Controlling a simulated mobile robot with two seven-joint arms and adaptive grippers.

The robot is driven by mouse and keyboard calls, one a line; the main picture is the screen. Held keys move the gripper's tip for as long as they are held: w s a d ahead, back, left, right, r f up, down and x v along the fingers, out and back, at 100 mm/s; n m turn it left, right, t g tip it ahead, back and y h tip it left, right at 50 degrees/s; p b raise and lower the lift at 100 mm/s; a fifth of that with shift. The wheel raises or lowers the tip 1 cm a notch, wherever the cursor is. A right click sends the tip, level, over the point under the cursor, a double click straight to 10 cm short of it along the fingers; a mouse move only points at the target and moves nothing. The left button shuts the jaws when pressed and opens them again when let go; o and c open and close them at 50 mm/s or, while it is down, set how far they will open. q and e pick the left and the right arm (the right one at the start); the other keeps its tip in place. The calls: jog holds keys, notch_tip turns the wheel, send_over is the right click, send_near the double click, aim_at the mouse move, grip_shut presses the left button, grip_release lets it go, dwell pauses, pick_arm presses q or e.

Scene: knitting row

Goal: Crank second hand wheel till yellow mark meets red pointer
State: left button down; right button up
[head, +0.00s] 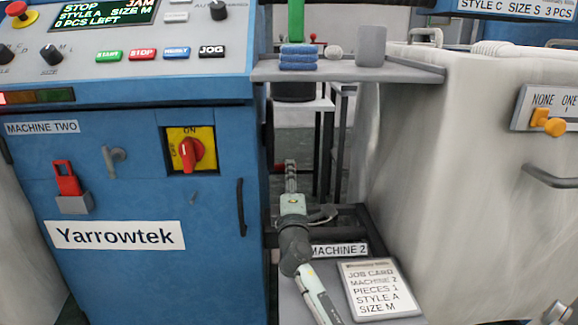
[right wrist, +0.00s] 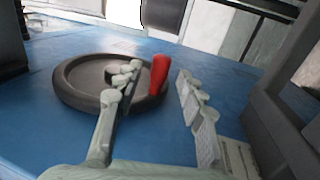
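The dark hand wheel (right wrist: 75,85) shows in the right wrist view, mounted on a blue machine face. Its red crank handle (right wrist: 159,75) stands out from the rim. My right gripper (head: 291,170) is beside the right side of machine two in the head view. In the right wrist view its two fingers are spread apart, one on each side of the red handle; I cannot tell whether either touches it. The left finger covers part of the wheel. I cannot make out a yellow mark or a red pointer. My left gripper is not in view.
Blue machine two (head: 100,215) stands at left with a red-and-yellow switch (head: 190,152). A grey shelf (head: 400,72) juts out above my right gripper. A job card (head: 379,289) lies below, near my forearm. A pale cabinet (head: 450,180) bounds the narrow gap on the right.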

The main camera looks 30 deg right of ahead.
jog(key=shift+x, duration=2.1)
grip_shut()
